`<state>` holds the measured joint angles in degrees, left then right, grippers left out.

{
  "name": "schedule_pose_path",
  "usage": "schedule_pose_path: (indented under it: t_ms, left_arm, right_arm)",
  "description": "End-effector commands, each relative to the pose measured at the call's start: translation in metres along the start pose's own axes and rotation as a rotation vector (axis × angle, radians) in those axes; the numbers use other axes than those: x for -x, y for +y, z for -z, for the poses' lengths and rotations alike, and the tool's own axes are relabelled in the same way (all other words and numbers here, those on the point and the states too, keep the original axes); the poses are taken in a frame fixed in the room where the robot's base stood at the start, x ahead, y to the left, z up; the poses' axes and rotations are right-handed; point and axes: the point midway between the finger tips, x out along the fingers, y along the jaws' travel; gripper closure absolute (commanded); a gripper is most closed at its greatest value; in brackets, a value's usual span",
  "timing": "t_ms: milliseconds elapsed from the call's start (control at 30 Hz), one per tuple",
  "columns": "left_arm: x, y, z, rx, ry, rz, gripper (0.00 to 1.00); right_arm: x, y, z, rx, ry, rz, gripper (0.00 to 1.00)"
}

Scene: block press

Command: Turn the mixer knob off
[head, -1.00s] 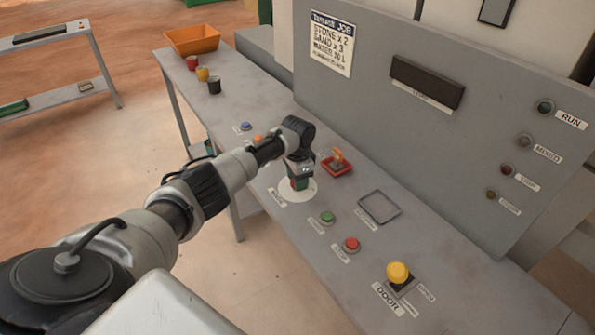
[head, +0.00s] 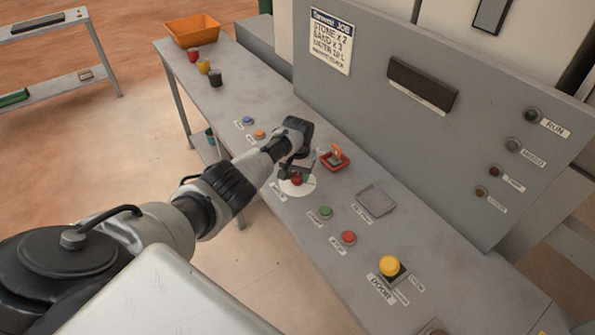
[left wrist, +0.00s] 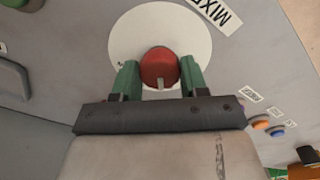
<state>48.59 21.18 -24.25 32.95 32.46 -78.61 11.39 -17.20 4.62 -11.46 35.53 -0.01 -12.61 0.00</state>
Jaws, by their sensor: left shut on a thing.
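The mixer knob (left wrist: 158,68) is red with a pale pointer mark, and stands on a white round dial (left wrist: 195,45) beside a label starting "MIXE". In the left wrist view, its pale mark faces the gripper's palm. The green fingers of my left gripper (left wrist: 160,78) are closed on either side of the knob. In the head view, my left gripper (head: 296,176) is over the white dial (head: 309,188), and a bit of the red knob (head: 297,181) shows below it. The dial's setting marks are too small to read. My right gripper is not in view.
An orange lever in a red tray (head: 334,159) stands close behind the gripper. Green (head: 326,211) and red (head: 348,237) buttons and a yellow door knob (head: 389,265) lie nearer. Blue (head: 248,121) and orange (head: 259,134) buttons, several cups and an orange bin (head: 192,31) are farther left.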

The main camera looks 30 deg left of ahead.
Motion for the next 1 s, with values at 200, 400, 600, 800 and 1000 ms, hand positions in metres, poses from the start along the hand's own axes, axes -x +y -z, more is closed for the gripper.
schedule_pose_path:
  t_ms: [200,400,600,800,1000]
  left_arm:
    - [0.002,0.0003,0.0013,0.08,0.005,-0.001,0.8]
    - [0.0018,0.0,0.0015,0.111,0.005,-0.001,0.8]
    - [0.0018,0.0,0.0017,0.116,0.005,-0.001,0.8]
    - [0.002,0.0,0.0018,0.115,0.005,-0.001,0.8]
    - [0.0014,0.0,0.0012,0.114,0.004,-0.001,0.31]
  right_arm:
    - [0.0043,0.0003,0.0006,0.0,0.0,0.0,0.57]
    - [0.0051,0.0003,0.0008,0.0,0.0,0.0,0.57]
    - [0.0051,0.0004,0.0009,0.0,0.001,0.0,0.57]
    - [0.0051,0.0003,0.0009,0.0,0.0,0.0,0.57]
    - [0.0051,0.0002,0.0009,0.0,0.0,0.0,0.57]
